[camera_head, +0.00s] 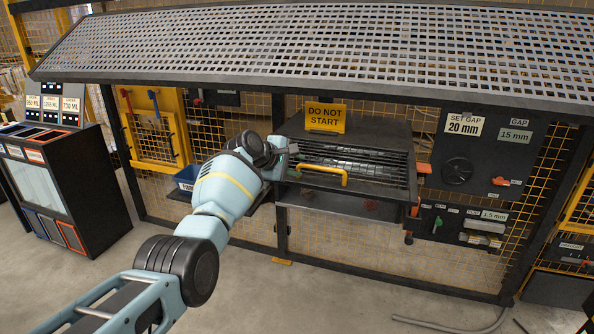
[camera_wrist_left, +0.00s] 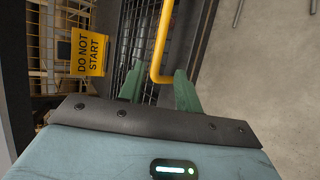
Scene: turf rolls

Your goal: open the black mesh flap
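The black mesh flap (camera_head: 378,177) lies over dark rollers in the machine at the centre of the head view. A yellow bar handle (camera_head: 322,172) is fixed to it. In the left wrist view the flap (camera_wrist_left: 138,28) runs up the picture, with the handle (camera_wrist_left: 161,40) beside it. My left gripper (camera_head: 293,153) is at the handle's left end. Its two green fingers (camera_wrist_left: 159,72) stand apart, with the bent end of the handle between or just beyond their tips. I cannot tell whether they touch it. My right gripper is out of view.
A yellow "DO NOT START" sign (camera_head: 326,117) stands on the machine's top behind the flap. A grey perforated canopy (camera_head: 330,45) hangs above. A control panel (camera_head: 480,150) is on the right, a blue bin (camera_head: 186,178) on the left. The floor in front is mostly clear.

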